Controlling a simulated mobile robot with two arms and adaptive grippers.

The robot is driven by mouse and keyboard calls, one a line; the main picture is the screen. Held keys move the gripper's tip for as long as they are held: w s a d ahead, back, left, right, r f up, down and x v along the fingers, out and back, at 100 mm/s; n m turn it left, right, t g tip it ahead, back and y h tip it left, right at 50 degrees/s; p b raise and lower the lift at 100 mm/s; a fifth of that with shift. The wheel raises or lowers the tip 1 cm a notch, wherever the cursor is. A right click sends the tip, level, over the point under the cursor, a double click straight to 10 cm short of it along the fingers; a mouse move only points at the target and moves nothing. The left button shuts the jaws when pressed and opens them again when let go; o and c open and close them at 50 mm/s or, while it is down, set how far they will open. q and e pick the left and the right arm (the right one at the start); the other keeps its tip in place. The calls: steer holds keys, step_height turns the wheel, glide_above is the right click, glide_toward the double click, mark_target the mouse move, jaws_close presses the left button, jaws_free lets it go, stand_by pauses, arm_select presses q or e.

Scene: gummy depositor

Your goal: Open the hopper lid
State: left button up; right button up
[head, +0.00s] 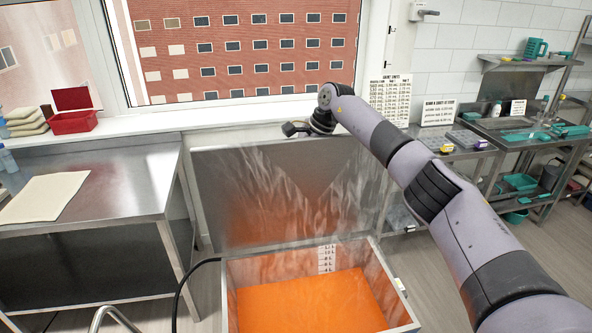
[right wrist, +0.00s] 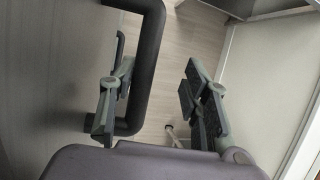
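The hopper (head: 396,284) is an open metal box with orange contents, in the lower middle of the head view. Its metal lid (head: 235,190) stands raised at the back of the hopper, with steam in front of it. My right arm reaches over to the lid's top edge, and its gripper is mostly hidden there. In the right wrist view my right gripper (right wrist: 160,105) is open. The lid's black handle (right wrist: 149,70) passes between its fingers, nearer the left finger; I cannot tell whether they touch. My left gripper is in neither view.
A steel table (head: 130,185) with a beige mat (head: 45,197) stands at the left. A red bin (head: 73,121) sits on the windowsill. Steel benches with teal trays (head: 520,182) stand at the right. A black cable (head: 178,290) runs beside the hopper.

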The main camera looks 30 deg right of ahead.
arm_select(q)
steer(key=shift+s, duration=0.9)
arm_select(e)
steer(key=shift+s+r, duration=0.15)
steer(key=shift+r, duration=0.35)
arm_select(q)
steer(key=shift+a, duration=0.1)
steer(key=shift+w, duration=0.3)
arm_select(e)
steer(key=v, duration=1.1)
steer(key=shift+s+r, duration=0.15)
steer(key=shift+r, duration=0.1)
steer(key=shift+s+d, duration=0.1)
steer(key=shift+d, duration=0.05)
